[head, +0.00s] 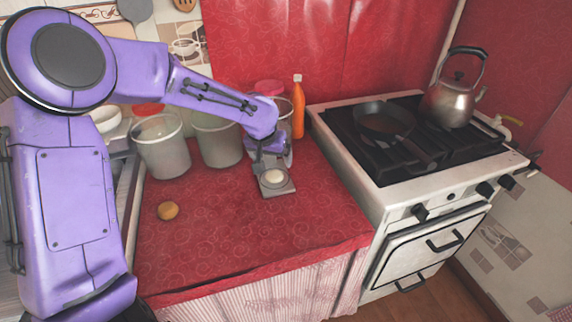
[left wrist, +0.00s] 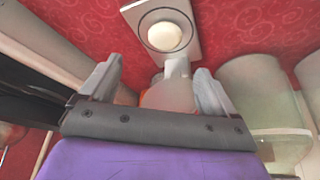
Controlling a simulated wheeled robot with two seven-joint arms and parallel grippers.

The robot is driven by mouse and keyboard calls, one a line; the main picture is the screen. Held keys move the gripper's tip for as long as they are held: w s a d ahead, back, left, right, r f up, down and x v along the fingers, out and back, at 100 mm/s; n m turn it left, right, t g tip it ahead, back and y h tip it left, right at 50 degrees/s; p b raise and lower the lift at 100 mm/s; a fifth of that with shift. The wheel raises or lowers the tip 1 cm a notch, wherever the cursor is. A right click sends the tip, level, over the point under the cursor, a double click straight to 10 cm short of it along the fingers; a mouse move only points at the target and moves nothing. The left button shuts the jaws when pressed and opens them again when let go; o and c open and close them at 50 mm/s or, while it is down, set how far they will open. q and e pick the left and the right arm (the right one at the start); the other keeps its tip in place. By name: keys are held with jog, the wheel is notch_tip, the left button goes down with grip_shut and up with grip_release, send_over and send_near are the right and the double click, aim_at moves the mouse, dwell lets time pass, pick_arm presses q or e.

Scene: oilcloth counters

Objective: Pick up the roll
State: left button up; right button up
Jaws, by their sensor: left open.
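A small brown roll (head: 168,211) lies on the red oilcloth, at the left of the counter in the head view. My left gripper (head: 270,150) is well to the right of it and farther back, above the back part of a grey scale-like stand (head: 283,190). A pale round thing (head: 273,176) sits on that stand; it also shows in the left wrist view (left wrist: 165,37). In that view my left gripper (left wrist: 154,85) has its fingers apart, with a pale grey shape (left wrist: 178,88) seen between them. I cannot tell whether they touch it. My right gripper is out of view.
Two pale buckets (head: 163,148) (head: 217,140) stand behind the roll. An orange bottle (head: 298,108) stands near the back wall. A white stove (head: 440,170) with a pan (head: 384,120) and kettle (head: 452,101) adjoins at right. The oilcloth's front middle (head: 235,230) is clear.

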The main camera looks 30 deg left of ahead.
aim_at(275, 173)
pick_arm(q)
jog(key=f, duration=0.2)
jog(key=shift+a+f, duration=0.2)
jog(key=shift+f, duration=0.1)
jog(key=shift+s+a+f, duration=0.15)
jog(key=shift+s, duration=0.05)
jog(key=x, duration=0.4)
jog(key=w+x, duration=0.1)
jog(key=x, duration=0.1)
jog(key=shift+w+a, duration=0.15)
jog(key=shift+w, duration=0.05)
jog(key=shift+s+r, duration=0.2)
jog(key=shift+r, duration=0.1)
jog(key=shift+c, duration=0.3)
jog(key=c, duration=1.2)
jog(key=shift+o, duration=0.2)
